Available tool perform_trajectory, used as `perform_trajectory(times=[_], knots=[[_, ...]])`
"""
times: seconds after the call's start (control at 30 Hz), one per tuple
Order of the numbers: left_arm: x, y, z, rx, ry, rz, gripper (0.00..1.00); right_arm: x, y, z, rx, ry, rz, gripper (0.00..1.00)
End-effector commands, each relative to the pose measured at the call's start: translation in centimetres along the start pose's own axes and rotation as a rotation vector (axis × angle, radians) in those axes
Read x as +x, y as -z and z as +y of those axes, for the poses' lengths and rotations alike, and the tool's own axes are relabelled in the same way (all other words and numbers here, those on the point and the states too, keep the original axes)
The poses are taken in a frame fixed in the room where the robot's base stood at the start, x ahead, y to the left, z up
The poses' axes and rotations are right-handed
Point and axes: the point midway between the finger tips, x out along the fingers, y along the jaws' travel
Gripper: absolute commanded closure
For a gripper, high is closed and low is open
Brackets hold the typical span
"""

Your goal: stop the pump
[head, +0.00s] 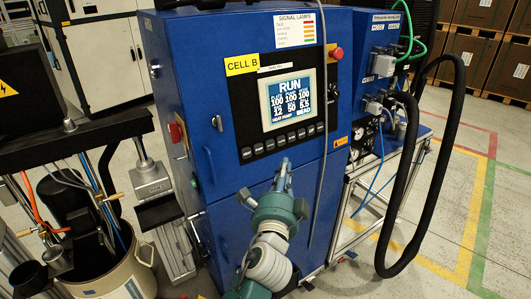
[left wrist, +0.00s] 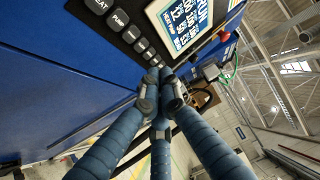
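The blue cabinet labelled CELL B (head: 242,65) carries a lit screen (head: 291,100) that reads RUN with several numbers below. A row of dark buttons runs under the screen; its second button from the left (head: 258,150) reads PUMP in the left wrist view (left wrist: 120,17). A red mushroom button (head: 335,53) sits at the panel's upper right. My left gripper (head: 284,168) points up at the panel, just below the button row in the head view. Its fingertips (left wrist: 160,88) are together with nothing between them; contact with the panel cannot be told. My right gripper is not in view.
A drum (head: 118,278) with a pump and hoses stands at the lower left beside a metal press frame. A thick black hose (head: 408,185) loops at the right. A grey cable (head: 322,165) hangs down the cabinet front. Floor at the far right is clear.

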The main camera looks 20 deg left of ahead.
Motion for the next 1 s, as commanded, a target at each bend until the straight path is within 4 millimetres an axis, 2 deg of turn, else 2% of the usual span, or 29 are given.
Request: perform_trajectory(times=[0.13, 0.57, 1.0], knots=[[0.0, -0.2, -1.0, 0.008, 0.017, -0.006, 1.0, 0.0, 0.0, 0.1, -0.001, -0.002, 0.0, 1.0], [0.4, -0.6, -0.8, 0.01, 0.017, -0.006, 1.0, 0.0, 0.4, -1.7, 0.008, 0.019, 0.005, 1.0], [4.4, -4.5, 0.8, 0.011, 0.016, -0.008, 1.0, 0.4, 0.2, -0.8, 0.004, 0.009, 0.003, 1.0]])
